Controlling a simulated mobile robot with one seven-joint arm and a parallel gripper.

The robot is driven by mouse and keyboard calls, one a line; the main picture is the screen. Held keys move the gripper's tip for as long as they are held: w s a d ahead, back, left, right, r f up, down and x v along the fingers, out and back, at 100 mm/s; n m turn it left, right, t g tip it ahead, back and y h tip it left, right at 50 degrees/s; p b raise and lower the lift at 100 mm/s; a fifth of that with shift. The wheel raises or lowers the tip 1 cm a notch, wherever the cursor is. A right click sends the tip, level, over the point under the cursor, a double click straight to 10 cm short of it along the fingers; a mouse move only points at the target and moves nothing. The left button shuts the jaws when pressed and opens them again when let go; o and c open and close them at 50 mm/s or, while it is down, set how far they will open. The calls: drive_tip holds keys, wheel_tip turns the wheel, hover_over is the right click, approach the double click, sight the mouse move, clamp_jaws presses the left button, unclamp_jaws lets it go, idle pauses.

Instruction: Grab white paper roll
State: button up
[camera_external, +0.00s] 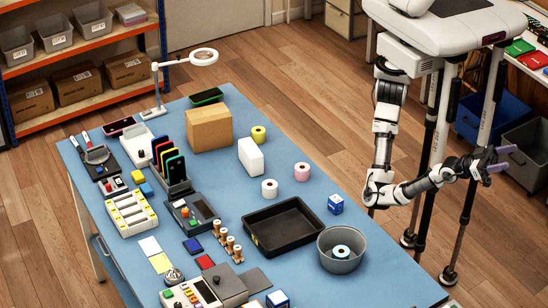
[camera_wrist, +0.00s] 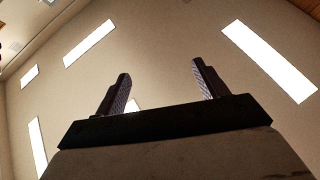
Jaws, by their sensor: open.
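A white paper roll (camera_external: 269,188) stands upright on the blue table (camera_external: 225,180), left of a pink roll (camera_external: 302,172) and behind the black tray. A yellow roll (camera_external: 258,134) stands farther back. My gripper (camera_external: 505,159) is off to the right of the table, well away from the rolls. In the wrist view, its two fingers (camera_wrist: 161,75) are apart and empty, with only ceiling and lights beyond. No roll shows in that view.
A black tray (camera_external: 251,236) lies in front of the white roll. A white box (camera_external: 251,156) and a cardboard box (camera_external: 209,128) stand behind it. A small blue box (camera_external: 335,204) sits near the table's right edge. Several phones and tools crowd the left side.

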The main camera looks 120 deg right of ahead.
drive_tip(key=s+a+r+n+g+h, duration=0.1)
drive_tip(key=s+a+n+g+h, duration=0.1)
drive_tip(key=s+a+g+h, duration=0.45)
drive_tip(key=w+d+f+m+t+h+b, duration=0.1)
drive_tip(key=w+f+m+t, duration=0.1)
drive_tip(key=w+t, duration=0.35)
drive_tip(key=w+d+f+m+t+b, duration=0.1)
drive_tip(key=w+f+t, duration=0.15)
drive_tip(key=w, duration=0.55)
drive_tip(key=w+d+f+m+t+h+b, duration=0.1)
drive_tip(key=w+d+f+m+t, duration=0.15)
drive_tip(key=w, duration=0.45)
drive_tip(key=w+d+f+m+t+h+b, duration=0.2)
drive_tip(key=w+d+f+t, duration=0.15)
drive_tip(key=w+d, duration=0.6)
drive_tip(key=w+d+f+m+t+h+b, duration=0.1)
drive_tip(key=w+d+f+m+t+h, duration=0.35)
drive_tip(key=w, duration=0.75)
drive_tip(key=m+g+h+b, duration=0.2)
drive_tip(key=m+h+b, duration=0.2)
drive_tip(key=m+h, duration=0.45)
approach(269, 185)
drive_tip(key=f, duration=0.5)
drive_tip(key=shift+w+a+f, duration=0.1)
drive_tip(key=shift+w+f, duration=0.1)
drive_tip(key=shift+f+p, duration=0.55)
drive_tip(key=shift+f, duration=2.1)
drive_tip(key=c, duration=1.1)
